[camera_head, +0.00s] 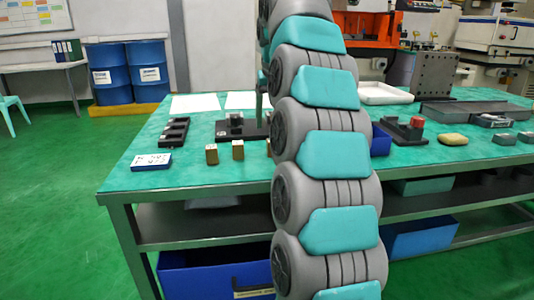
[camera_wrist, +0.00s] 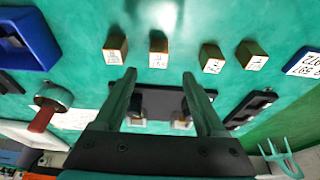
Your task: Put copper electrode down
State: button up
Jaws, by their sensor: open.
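In the wrist view, several gold-brown blocks with white labelled faces stand in a row on the green mat: a far-left block (camera_wrist: 116,48), a second block (camera_wrist: 158,48), a third block (camera_wrist: 212,60) and a right block (camera_wrist: 252,54). I cannot read which is the copper electrode. My gripper (camera_wrist: 159,76) is open and empty. The second block lies just ahead of the gap between the fingertips, not gripped. A black holder (camera_wrist: 160,104) with small pieces lies beyond the fingers. The head view shows two blocks (camera_head: 211,154) (camera_head: 238,150); my arm hides the gripper there.
A blue bin (camera_wrist: 28,38) and a grey round piece with a red part (camera_wrist: 42,118) lie left in the wrist view. A label card (camera_head: 152,161) and a dark slotted tray (camera_head: 173,132) lie left on the table (camera_head: 130,182). Bare mat surrounds the blocks.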

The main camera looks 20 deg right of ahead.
jog(key=shift+x, duration=0.9)
jog(key=shift+d+f, duration=0.1)
jog(key=shift+f, duration=1)
jog(key=shift+x, duration=1.45)
grip_shut()
